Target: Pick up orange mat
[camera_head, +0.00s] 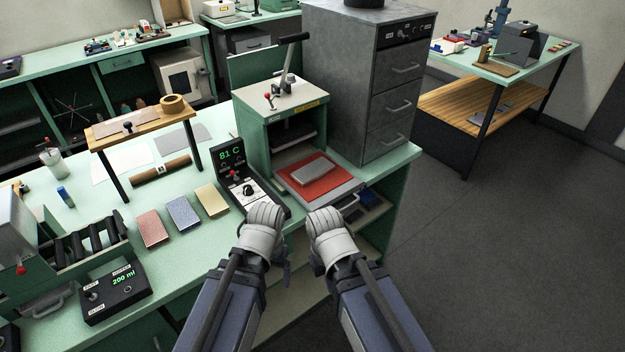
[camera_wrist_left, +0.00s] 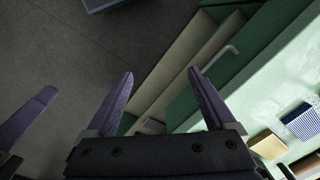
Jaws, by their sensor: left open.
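An orange-red mat (camera_head: 322,189) lies flat on the tray of the green press, under a grey metal block (camera_head: 313,168) that covers its middle. My left gripper (camera_head: 287,272) is in front of the bench, lower in the picture than the mat and mostly hidden behind its own wrist. In the left wrist view my left gripper (camera_wrist_left: 160,73) is open with nothing between its fingers, above the bench's open front. My right gripper (camera_head: 317,263) is beside it, mostly hidden by its wrist; one finger shows at the left wrist view's left edge.
Pink, blue and yellow sample pieces (camera_head: 212,201) lie on the bench left of a control box (camera_head: 246,188) reading 81 C. The press lever (camera_head: 290,52) rises behind the tray. A grey drawer cabinet (camera_head: 375,90) stands to the right. The floor on the right is clear.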

